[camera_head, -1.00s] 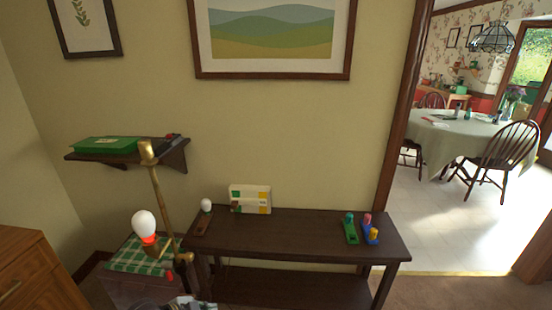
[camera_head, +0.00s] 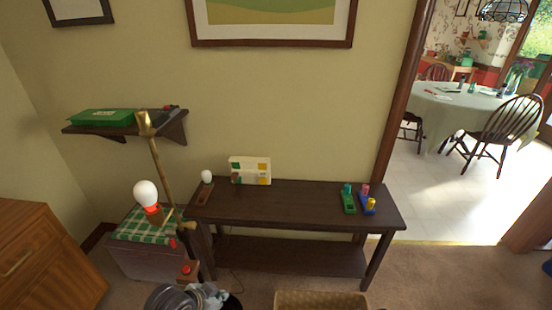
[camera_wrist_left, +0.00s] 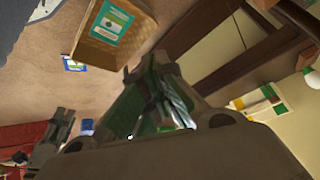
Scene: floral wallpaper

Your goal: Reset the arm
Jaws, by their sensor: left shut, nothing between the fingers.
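My left gripper (camera_head: 208,297) is low in the head view, at the bottom edge, in front of the dark console table's left end. Only part of it shows there, beside grey parts of my arm. In the left wrist view its dark, jointed parts fill the middle and lower left, blurred against the background. It is shut with nothing held, clear of the table.
The console table (camera_head: 290,200) carries a white box (camera_head: 250,170) and small coloured items. A brass lamp (camera_head: 158,170) and a cloth-covered chest (camera_head: 140,255) stand left. A wicker basket (camera_head: 320,301) is on the floor; it also shows in the wrist view (camera_wrist_left: 100,45). Carpet is free to the right.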

